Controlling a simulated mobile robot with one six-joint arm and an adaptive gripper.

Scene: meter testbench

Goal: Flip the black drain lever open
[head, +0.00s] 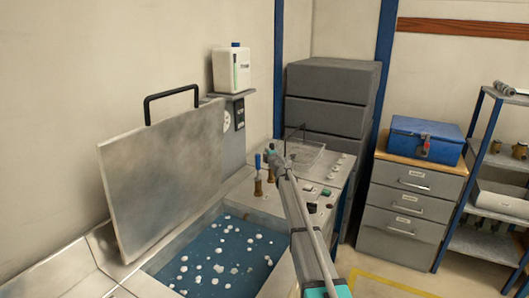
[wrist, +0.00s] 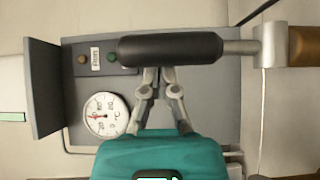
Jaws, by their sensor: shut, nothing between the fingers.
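The black drain lever (wrist: 170,48) lies across the upper middle of the wrist view, as a thick black grip on a silver rod that runs right to a brass-coloured part (wrist: 305,46). My gripper (wrist: 160,73) is shut and empty. Its fingers reach up to the lower edge of the black grip, which hides their tips. I cannot tell whether they touch it. In the head view my gripper (head: 270,154) is over the bench top, beside a blue-handled brass valve (head: 258,178). I cannot make out the black lever there.
A round gauge (wrist: 105,113) and a grey panel with buttons (wrist: 96,57) show in the wrist view.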

